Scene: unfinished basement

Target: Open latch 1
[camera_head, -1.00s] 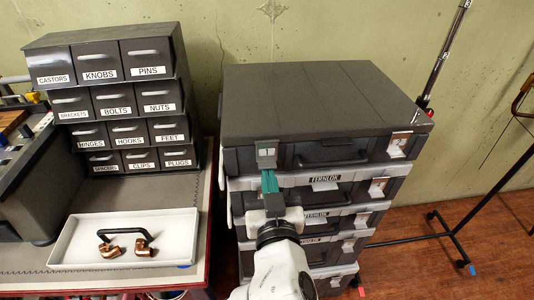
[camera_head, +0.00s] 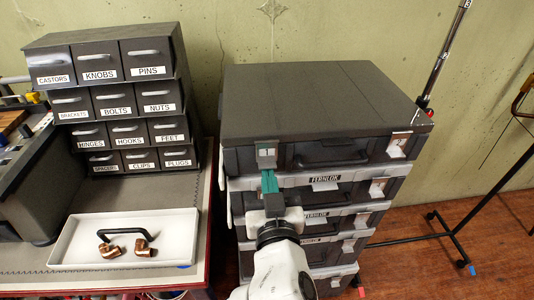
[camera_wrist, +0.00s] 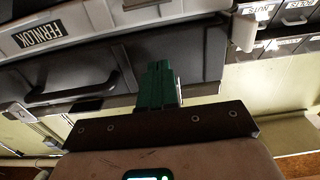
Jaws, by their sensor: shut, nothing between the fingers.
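A dark grey case (camera_head: 235,158) tops a stack of cases. Its front carries a silver latch at the left (camera_head: 266,152) and another at the right (camera_head: 398,145), with a handle (camera_head: 322,159) between. I cannot read which latch is number 1. My gripper (camera_head: 268,174) has green fingers, closed together and empty, just below the left latch. In the wrist view the closed fingers (camera_wrist: 157,75) point at the case front, right of the handle (camera_wrist: 72,92). A thin silver edge shows beside them, and the left latch is mostly hidden. I cannot tell whether they touch it.
More cases with FERNLOK labels (camera_head: 325,178) are stacked below. A bench at the left holds a labelled drawer unit (camera_head: 120,100) and a white tray (camera_head: 180,225) with copper fittings and a black handle. A wheeled stand (camera_head: 442,225) is at the right.

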